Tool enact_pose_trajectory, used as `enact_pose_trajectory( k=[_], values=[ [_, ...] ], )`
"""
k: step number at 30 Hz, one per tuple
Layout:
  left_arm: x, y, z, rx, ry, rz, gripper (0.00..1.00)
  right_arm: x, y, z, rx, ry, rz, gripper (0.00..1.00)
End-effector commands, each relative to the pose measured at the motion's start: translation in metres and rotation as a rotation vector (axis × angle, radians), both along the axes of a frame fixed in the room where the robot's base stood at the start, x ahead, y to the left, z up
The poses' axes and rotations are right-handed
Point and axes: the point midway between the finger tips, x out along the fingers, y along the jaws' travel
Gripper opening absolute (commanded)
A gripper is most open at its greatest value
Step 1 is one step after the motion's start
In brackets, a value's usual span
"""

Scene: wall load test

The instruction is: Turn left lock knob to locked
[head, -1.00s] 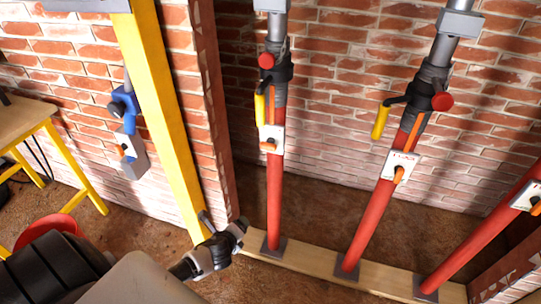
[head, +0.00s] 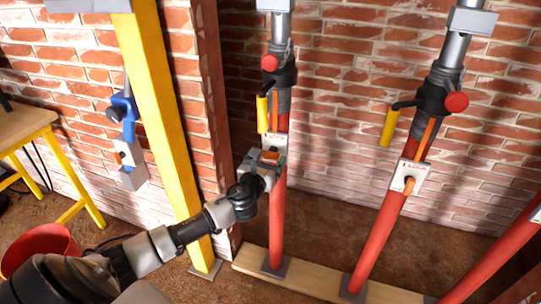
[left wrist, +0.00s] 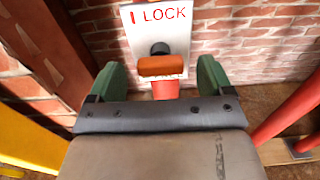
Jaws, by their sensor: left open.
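The left lock knob is an orange bar on a dark round hub; in the left wrist view the knob (left wrist: 162,66) lies crosswise below the red word LOCK on its white plate (left wrist: 158,28). In the head view the plate (head: 274,140) is on the left red prop (head: 277,215), and my gripper partly hides the knob. My left gripper (left wrist: 160,72) is open, its green fingers on either side of the knob with a gap at each side. In the head view the left gripper (head: 274,160) is at the plate. My right gripper is not in view.
A yellow-gripped crank (head: 262,113) and a red knob (head: 269,63) are above the plate. A second red prop (head: 378,245) stands to the right with its own lock plate.

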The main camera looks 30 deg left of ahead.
Motion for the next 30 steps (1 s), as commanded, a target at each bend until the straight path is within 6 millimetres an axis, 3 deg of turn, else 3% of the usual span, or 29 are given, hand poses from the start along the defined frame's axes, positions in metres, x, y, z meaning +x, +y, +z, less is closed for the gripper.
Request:
enact_pose_trajectory(
  k=[6,17,27,30],
  values=[
    [0.025,0.006,-0.001,-0.002,0.001,0.001,0.81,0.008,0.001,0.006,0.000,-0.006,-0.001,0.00],
    [0.030,0.007,0.000,-0.002,0.001,-0.001,0.81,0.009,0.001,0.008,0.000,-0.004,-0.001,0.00],
    [0.029,0.007,0.000,-0.002,0.001,0.000,0.32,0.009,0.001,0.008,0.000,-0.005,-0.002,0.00],
    [0.029,0.007,0.000,-0.004,0.000,0.000,0.32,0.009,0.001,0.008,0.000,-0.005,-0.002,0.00]
  ],
)
